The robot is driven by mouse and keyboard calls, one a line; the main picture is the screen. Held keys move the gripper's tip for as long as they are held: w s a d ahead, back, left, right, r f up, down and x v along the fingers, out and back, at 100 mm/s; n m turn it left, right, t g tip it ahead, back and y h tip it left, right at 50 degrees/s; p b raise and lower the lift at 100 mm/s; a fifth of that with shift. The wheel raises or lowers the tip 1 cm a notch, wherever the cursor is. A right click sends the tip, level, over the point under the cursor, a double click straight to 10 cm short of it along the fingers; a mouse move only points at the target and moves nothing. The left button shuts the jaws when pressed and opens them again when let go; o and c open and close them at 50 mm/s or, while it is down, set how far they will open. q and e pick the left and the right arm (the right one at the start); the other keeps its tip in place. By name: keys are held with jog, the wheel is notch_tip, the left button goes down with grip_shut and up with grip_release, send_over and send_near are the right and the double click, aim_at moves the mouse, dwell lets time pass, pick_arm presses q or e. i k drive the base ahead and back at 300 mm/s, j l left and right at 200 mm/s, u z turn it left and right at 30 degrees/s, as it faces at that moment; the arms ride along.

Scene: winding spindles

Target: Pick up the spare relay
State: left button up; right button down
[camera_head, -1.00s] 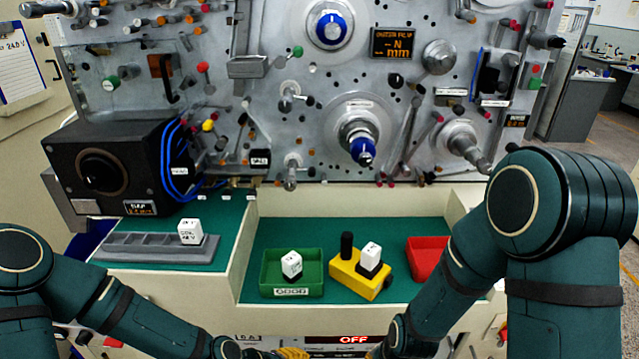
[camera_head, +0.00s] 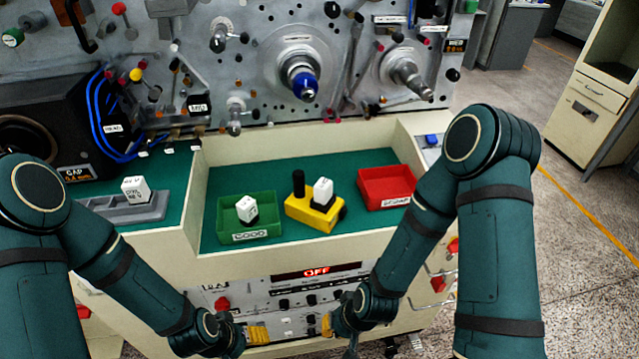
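Three white relay blocks show. One relay (camera_head: 135,190) stands in the grey slotted rack (camera_head: 150,213) at the left. Another relay (camera_head: 246,209) sits in the green tray (camera_head: 268,232) marked GOOD. A third relay (camera_head: 322,191) sits on the yellow block (camera_head: 318,217), beside its black post. I cannot tell from labels which one is the spare. My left gripper (camera_head: 257,334) and my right gripper (camera_head: 340,325) are low in front of the bench's front panel, below and apart from all relays. Their yellow finger parts show, but their opening is unclear.
A red tray (camera_head: 386,187) stands right of the yellow block and looks empty. The green work surface (camera_head: 270,172) has a raised cream front edge and side walls. The black box (camera_head: 50,140) and the machine's knobs and rods stand behind.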

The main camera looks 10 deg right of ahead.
aim_at(322, 190)
jog(key=l+u, duration=0.5)
jog(key=l, duration=0.85)
